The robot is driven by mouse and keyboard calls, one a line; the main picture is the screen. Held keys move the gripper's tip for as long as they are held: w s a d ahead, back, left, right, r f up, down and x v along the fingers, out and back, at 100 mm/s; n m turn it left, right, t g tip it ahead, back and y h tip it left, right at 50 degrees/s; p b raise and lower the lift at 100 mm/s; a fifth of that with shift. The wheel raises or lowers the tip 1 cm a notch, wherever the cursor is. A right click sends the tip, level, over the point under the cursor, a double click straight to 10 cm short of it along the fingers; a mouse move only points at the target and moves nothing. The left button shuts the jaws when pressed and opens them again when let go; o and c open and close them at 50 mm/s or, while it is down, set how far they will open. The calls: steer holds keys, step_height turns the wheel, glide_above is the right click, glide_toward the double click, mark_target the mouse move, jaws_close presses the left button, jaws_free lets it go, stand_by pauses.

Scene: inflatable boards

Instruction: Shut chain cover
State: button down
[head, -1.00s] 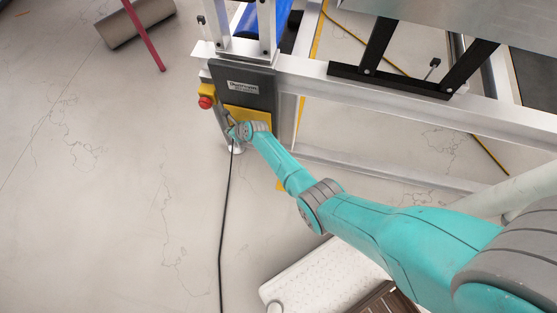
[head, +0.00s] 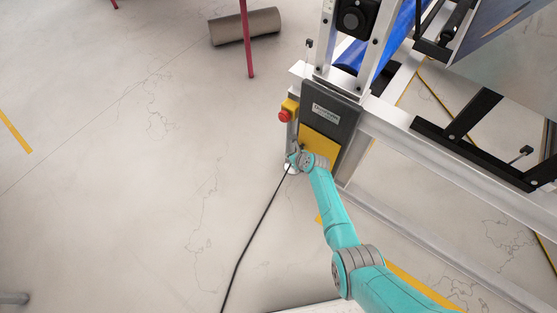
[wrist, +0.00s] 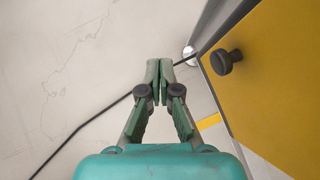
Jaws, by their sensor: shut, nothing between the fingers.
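The chain cover is a yellow panel (head: 318,144) on the dark grey end housing (head: 337,112) of the machine frame. In the wrist view the yellow panel (wrist: 280,85) fills the right side and carries a round dark knob (wrist: 226,62) near its left edge. A grey housing edge runs along its upper left. I cannot tell how far the panel stands open. My gripper (wrist: 160,66) is shut and empty, to the left of the knob and apart from it. In the head view my gripper (head: 292,160) is at the housing's lower left, its fingertips too small to make out.
A red stop button (head: 284,115) on a yellow box sits on the housing's left. A black cable (head: 247,245) runs over the floor and shows behind my fingers in the wrist view (wrist: 95,118). Left floor is clear.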

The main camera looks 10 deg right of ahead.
steer(key=s+a+r, duration=0.4)
steer(key=r, duration=0.2)
steer(key=shift+s+a+r, duration=0.15)
steer(key=shift+a+r, duration=0.1)
steer(key=shift+a, duration=0.1)
steer(key=s+d+r+n+t+h, duration=0.1)
steer(key=s+d+r+n+t, duration=0.15)
steer(key=s+n, duration=0.95)
steer(key=s+d+r+n+t+h, duration=0.1)
steer(key=s+d+n, duration=0.25)
steer(key=s, duration=1.55)
steer(key=s+d+r+n+t, duration=0.1)
steer(key=s+r+n, duration=0.7)
steer(key=r, duration=0.5)
steer(key=s+d+r+n+t+h, duration=0.1)
steer(key=s+r+n+t, duration=0.1)
steer(key=s+r+n, duration=0.6)
steer(key=s+r, duration=0.4)
steer(key=r, duration=0.1)
steer(key=shift+r, duration=0.35)
